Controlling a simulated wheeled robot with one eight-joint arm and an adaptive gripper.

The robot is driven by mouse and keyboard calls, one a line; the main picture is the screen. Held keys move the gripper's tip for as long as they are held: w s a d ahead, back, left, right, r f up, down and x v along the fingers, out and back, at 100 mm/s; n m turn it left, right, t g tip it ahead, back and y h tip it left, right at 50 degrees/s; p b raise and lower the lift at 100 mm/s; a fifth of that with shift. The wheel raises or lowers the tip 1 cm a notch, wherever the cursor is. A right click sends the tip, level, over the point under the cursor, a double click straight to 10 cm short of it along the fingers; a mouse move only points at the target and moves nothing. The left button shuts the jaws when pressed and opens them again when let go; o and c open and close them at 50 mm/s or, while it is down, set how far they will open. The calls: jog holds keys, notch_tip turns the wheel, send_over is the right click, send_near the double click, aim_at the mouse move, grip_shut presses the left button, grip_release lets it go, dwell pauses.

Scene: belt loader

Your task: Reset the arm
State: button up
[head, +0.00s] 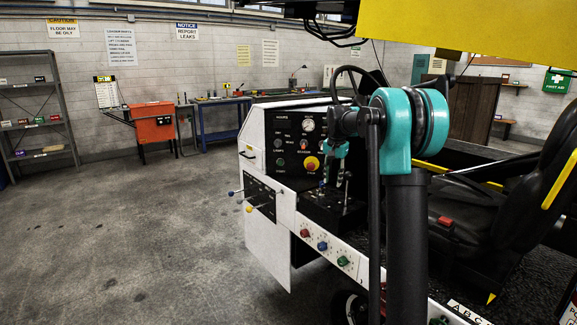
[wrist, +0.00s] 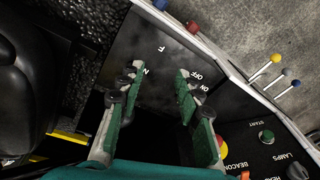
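My gripper (wrist: 153,82) is open and empty. In the wrist view its two green-padded fingers stand well apart over a dark panel marked "F", "N", "ON" and "OFF". In the head view my teal and black arm rises in front of the white vehicle (head: 268,238) and bends over toward its control console (head: 296,140). The gripper end hangs in front of the console, partly hidden by my arm. I cannot tell whether the fingers touch any lever.
The black seat (head: 530,190) is right of my arm. A steering wheel (head: 346,80) is behind it, and a yellow panel (head: 470,25) hangs above. Levers with coloured knobs (head: 249,208) stick out from the vehicle's side. Open floor (head: 130,240) lies to the left.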

jog(key=s+f+n+t, duration=0.1)
jog(key=s+f, duration=0.5)
jog(key=s, duration=0.8)
jog(key=s+d+f+n, duration=0.1)
jog(key=s+f+n, duration=0.2)
jog(key=s+f, duration=0.4)
jog(key=s+d+f+n+t, duration=0.1)
jog(key=s+f, duration=0.6)
jog(key=s, duration=1.3)
jog(key=shift+s+n+t, duration=0.3)
jog(key=shift+s+n, duration=0.05)
jog(key=shift+n, duration=0.45)
jog(key=shift+c, duration=0.4)
